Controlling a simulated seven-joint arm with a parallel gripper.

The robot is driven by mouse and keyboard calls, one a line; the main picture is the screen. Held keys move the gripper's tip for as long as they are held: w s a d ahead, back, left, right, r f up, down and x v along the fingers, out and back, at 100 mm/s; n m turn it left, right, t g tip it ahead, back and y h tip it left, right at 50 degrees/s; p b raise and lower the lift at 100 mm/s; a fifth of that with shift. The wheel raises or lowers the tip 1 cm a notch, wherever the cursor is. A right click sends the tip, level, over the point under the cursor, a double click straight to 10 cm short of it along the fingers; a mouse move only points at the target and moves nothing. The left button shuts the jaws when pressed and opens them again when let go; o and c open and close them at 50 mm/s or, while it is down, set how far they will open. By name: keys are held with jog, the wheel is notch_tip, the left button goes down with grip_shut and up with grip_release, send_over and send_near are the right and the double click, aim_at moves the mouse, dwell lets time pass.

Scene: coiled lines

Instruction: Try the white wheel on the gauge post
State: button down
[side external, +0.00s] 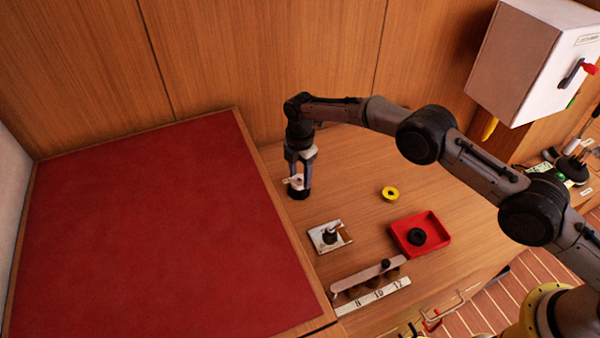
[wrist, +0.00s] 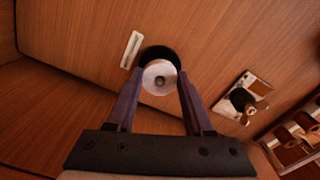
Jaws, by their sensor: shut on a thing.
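The white wheel (wrist: 160,78) is a small round disc with a dark centre, between my fingertips in the wrist view. My gripper (side external: 299,186) is shut on it, pointing down near the back left of the wooden worktop. It also shows in the wrist view (wrist: 158,74). A black round thing (wrist: 158,53) lies directly behind the wheel in the wrist view; I cannot tell whether they touch. The gauge post (side external: 330,234), short and dark on a pale plate, stands in front of my gripper, apart from the wheel. It shows at the right in the wrist view (wrist: 241,99).
A yellow ring (side external: 390,193) lies to the right. A red tray (side external: 443,240) holds a black ring (side external: 417,237). A rack (side external: 368,276) with dark round pieces and a numbered strip (side external: 374,297) lie at the front. A raised red mat (side external: 150,230) fills the left.

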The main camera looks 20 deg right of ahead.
jog(key=shift+f, duration=0.15)
jog(key=shift+c, duration=1)
grip_release()
jog(key=shift+r, duration=3.05)
notch_tip(320, 180, up, 14)
